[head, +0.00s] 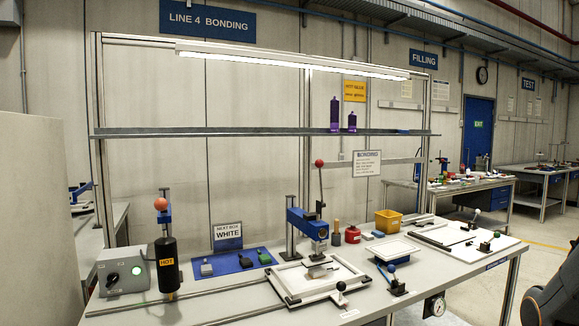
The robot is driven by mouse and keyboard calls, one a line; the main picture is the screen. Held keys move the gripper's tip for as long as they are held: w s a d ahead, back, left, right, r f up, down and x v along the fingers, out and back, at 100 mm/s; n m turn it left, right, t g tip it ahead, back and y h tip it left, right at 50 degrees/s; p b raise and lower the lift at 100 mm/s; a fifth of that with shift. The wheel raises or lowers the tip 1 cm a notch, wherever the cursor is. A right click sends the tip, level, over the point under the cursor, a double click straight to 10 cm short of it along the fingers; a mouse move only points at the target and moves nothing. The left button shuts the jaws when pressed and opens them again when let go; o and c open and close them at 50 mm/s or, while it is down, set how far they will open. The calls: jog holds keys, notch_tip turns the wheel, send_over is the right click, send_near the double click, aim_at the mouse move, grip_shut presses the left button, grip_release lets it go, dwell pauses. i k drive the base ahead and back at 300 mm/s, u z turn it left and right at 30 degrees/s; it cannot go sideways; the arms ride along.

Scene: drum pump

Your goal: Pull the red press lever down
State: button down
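A blue bench press (305,222) stands on a metal post near the middle of the workbench. Its dark lever with a red ball knob (319,163) points almost straight up, with the knob well above the press head. The press head is over a white framed fixture (318,279) with a small grey part on it. A black cylinder marked HOT (167,264), further left, has an orange-red ball (160,204) on top. My gripper is not in view, and nothing touches the press lever.
A grey control box (122,270) with a green light stands at the bench's left. A yellow bin (388,221), a red can (352,234) and a white tray (392,250) are to the press's right. A shelf (255,132) with purple bottles spans above the bench.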

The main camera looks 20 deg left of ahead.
aim_at(320, 163)
jog(key=u, duration=0.55)
jog(key=i, duration=0.6)
jog(key=u, duration=0.3)
